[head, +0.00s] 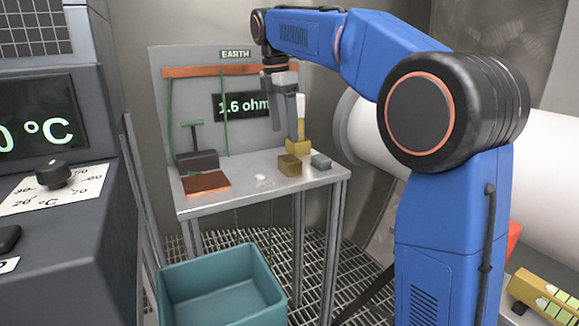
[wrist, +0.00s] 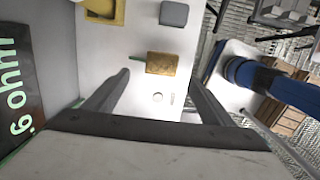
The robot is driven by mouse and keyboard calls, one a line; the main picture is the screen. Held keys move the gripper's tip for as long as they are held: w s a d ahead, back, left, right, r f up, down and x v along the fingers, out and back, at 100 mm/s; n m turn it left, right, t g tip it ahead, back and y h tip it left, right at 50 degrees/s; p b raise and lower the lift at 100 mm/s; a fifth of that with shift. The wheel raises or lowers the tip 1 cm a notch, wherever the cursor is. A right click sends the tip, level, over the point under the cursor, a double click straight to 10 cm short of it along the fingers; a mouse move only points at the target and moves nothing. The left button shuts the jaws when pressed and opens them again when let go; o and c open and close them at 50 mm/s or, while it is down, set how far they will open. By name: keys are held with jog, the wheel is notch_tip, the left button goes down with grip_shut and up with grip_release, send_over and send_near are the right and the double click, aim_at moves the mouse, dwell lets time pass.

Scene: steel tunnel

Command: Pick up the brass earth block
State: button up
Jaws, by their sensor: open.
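The brass earth block (head: 290,165) is a small brown-gold block on the grey bench top (head: 240,188). In the wrist view the brass earth block (wrist: 161,63) appears just beyond my fingertips, between their lines. My gripper (head: 286,132) hangs above the bench, fingers down, spread and empty. In the wrist view my gripper (wrist: 160,80) shows both fingers apart with the bench below. The gripper is above the block and not touching it.
A yellow piece (head: 298,146) and a grey block (head: 320,161) stand close to the brass block. The EARTH panel (head: 190,95) rises behind; a teal bin (head: 220,285) stands in front.

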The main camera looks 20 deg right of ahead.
aim_at(289, 158)
jog(key=f, duration=0.5)
jog(key=shift+d+f, duration=0.2)
jog(key=shift+d, duration=0.15)
jog(key=shift+d+f, duration=0.25)
jog(key=shift+f, duration=1.1)
jog(key=shift+d+f, duration=0.25)
jog(key=shift+f, duration=1.05)
jog(key=c, duration=1.5)
